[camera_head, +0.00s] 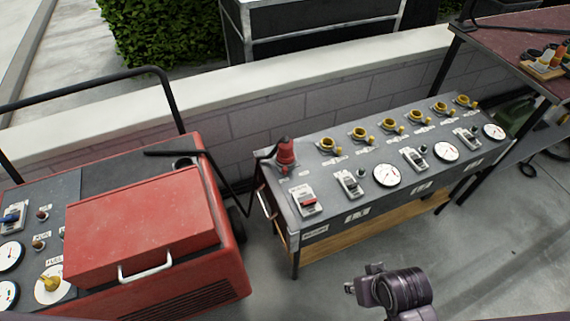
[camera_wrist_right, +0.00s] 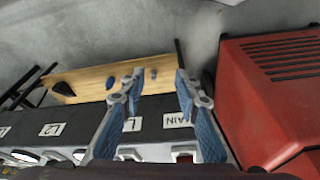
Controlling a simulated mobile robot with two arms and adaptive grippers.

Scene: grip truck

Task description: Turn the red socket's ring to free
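The red socket (camera_head: 286,152) stands at the far left end of the grey panel (camera_head: 325,178), with a dark cable at its base. Its ring is too small to read for position. In the right wrist view my right gripper (camera_wrist_right: 158,76) is open and empty. Its two blue-padded fingers are spread in front of the panel's front edge, near the MAIN label (camera_wrist_right: 178,120). The socket cannot be made out in that view. In the head view, a dark part of my arm shows at the lower right, apart from the panel. My left gripper is not in view.
Several yellow sockets (camera_head: 388,124), switches and gauges (camera_head: 387,175) line the panel, above a wooden shelf (camera_head: 375,225). A red generator (camera_head: 140,230) stands to its left across a narrow gap. A low wall (camera_head: 290,100) runs behind. The floor in front is clear.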

